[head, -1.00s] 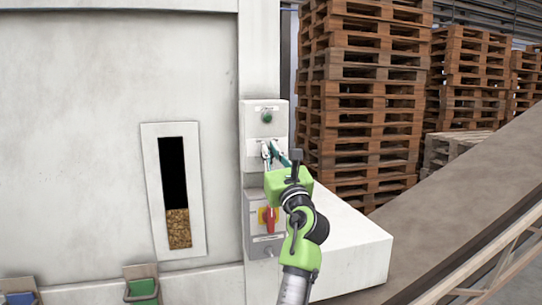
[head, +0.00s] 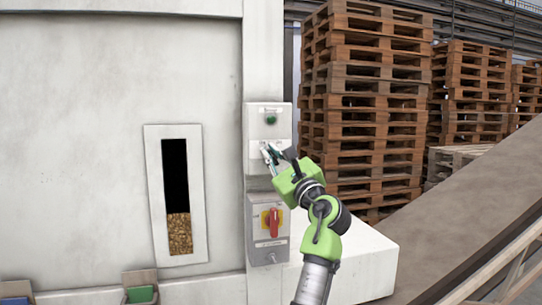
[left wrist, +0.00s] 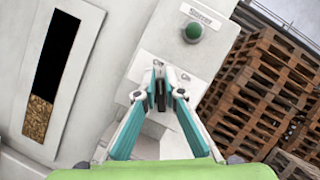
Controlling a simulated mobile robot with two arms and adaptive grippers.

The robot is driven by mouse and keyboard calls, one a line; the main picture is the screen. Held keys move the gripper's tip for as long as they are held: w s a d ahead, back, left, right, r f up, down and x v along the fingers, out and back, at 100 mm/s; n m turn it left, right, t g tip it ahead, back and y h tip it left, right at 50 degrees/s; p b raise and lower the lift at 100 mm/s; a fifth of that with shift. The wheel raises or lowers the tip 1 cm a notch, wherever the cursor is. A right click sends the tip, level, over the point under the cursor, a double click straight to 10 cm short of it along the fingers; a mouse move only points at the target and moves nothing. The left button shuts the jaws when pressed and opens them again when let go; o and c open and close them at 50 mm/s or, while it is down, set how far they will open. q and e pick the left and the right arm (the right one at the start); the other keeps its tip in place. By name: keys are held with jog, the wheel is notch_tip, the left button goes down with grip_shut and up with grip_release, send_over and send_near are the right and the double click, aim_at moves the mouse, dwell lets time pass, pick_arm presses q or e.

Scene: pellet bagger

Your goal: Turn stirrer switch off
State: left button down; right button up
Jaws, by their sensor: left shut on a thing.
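The stirrer switch box (head: 256,110) is a pale panel on the machine's right-hand post, with a green lamp (head: 271,120) at its top. In the left wrist view the lamp (left wrist: 192,33) sits beside a label that seems to read "Stirrer". My left gripper (head: 267,154) is at the box's lower half, below the lamp. In the left wrist view its teal fingers (left wrist: 159,75) are closed around the dark switch knob (left wrist: 160,97). My right gripper is not in view.
Below is a grey box with a red rotary handle (head: 272,223) on a yellow plate. A white ledge (head: 350,262) juts out under my left arm. A sight window (head: 179,232) shows pellets. Stacked pallets (head: 365,110) and a sloping conveyor (head: 470,210) stand to the right.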

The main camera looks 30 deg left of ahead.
pick_arm(q)
jog(key=shift+w+f, duration=0.2)
jog(key=shift+f, duration=0.35)
jog(key=c, duration=2.1)
grip_release()
jog(key=shift+c, duration=0.2)
jog(key=shift+w+r, duration=0.1)
jog(key=shift+w, duration=0.1)
jog(key=v, duration=1.2)
